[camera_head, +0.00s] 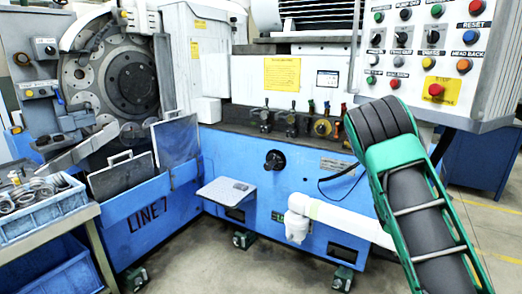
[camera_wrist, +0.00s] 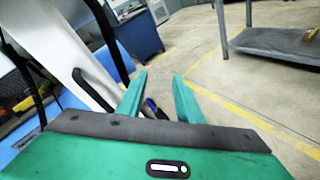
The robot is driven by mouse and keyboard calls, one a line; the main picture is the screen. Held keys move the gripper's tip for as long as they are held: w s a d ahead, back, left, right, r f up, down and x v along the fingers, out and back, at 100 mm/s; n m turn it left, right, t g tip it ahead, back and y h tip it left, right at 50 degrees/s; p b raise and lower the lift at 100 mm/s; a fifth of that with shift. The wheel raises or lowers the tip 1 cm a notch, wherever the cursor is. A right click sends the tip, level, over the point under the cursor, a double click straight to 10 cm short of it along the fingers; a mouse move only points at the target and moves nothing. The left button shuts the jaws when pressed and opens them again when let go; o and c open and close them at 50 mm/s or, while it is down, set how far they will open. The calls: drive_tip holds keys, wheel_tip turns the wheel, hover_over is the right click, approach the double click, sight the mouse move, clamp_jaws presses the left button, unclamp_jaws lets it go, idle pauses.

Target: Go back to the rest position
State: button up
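My gripper (camera_wrist: 160,92) shows in the wrist view with its two green fingers apart and nothing between them. It points over open floor beside the blue machine. In the head view my green and black arm reaches up at the right, in front of the machine; the gripper's fingers cannot be made out there. The ring grinder (camera_head: 310,170) is a blue and white machine with a large round grinding plate (camera_head: 131,82) at the left. Rings (camera_head: 38,193) lie in a blue crate (camera_head: 45,219) at the far left.
The control panel (camera_head: 425,60) with coloured buttons hangs close above my arm.

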drive_tip(key=s+a+m+g+y, duration=0.3)
drive_tip(key=s+m+g+y, duration=0.25)
drive_tip(key=s+m, duration=1.05)
drive_tip(key=s+a+r+m+g+y, duration=0.1)
drive_tip(key=s+a+r+m+y, duration=0.2)
drive_tip(key=s+a, duration=0.7)
drive_tip(key=s+a+r+m+g+y, duration=0.1)
drive_tip(key=s+a+m+y, duration=0.4)
drive_tip(key=s+a, duration=0.6)
drive_tip(key=s+r, duration=0.1)
drive_tip(key=s, duration=0.4)
drive_tip(key=shift+r+g, duration=0.35)
drive_tip(key=shift+r, duration=0.05)
drive_tip(key=shift+w+f, duration=0.25)
drive_tip(key=shift+w, duration=0.25)
